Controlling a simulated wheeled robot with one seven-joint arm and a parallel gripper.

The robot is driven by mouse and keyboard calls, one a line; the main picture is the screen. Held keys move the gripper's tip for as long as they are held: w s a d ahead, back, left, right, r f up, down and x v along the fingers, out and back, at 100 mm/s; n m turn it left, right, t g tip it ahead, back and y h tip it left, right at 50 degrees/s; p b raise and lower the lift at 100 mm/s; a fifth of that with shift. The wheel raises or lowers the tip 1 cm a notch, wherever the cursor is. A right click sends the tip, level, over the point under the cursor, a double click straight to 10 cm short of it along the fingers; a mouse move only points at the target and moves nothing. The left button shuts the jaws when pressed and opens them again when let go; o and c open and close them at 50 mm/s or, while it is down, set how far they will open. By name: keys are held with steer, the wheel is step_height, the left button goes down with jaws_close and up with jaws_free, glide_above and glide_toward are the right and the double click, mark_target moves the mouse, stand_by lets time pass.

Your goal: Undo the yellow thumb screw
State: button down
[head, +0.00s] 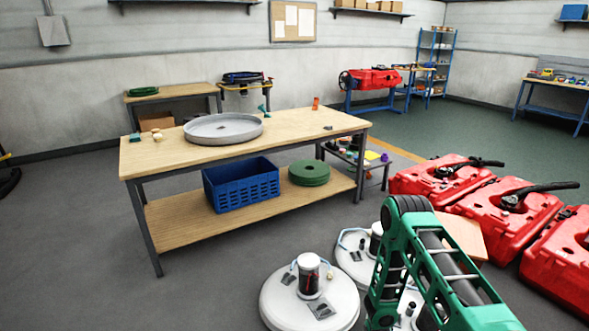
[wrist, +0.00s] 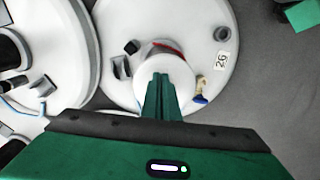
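In the wrist view, my gripper (wrist: 160,78) has its two green fingers together. They overlap the white top of a cylinder (wrist: 166,72) on a round white tank lid (wrist: 120,22); I cannot tell whether they touch it. A small yellowish-tan piece (wrist: 200,83), perhaps the yellow thumb screw, lies just right of the cylinder, with a blue piece (wrist: 200,99) below it. It is apart from the fingers, and its shape is too small to make out. In the head view, my gripper is not visible; my green arm covers part of the lids.
A label reading 26 (wrist: 221,60) and dark clips (wrist: 122,68) are on the lid. Another white lid with a blue hose (wrist: 20,108) adjoins it at left. In the head view, white lids (head: 275,304) stand on the floor, with red tanks (head: 510,208) at right and a wooden workbench (head: 290,130) behind.

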steer(key=shift+w, duration=0.2)
steer(key=shift+s+d+r, duration=0.1)
steer(key=shift+s+d, duration=0.15)
step_height(320, 180, up, 6)
steer(key=shift+s+f, duration=0.1)
stand_by(0.7)
steer(key=shift+s+a+f, duration=0.2)
steer(key=shift+a+f, duration=0.25)
steer(key=shift+f, duration=0.5)
steer(key=shift+s+a+f, duration=0.15)
steer(key=shift+a+f, duration=0.25)
steer(key=shift+f, duration=0.6)
steer(key=shift+s+a+f, duration=0.2)
steer(key=shift+a+f, duration=0.25)
steer(key=shift+f, duration=0.5)
steer(key=shift+w, duration=0.2)
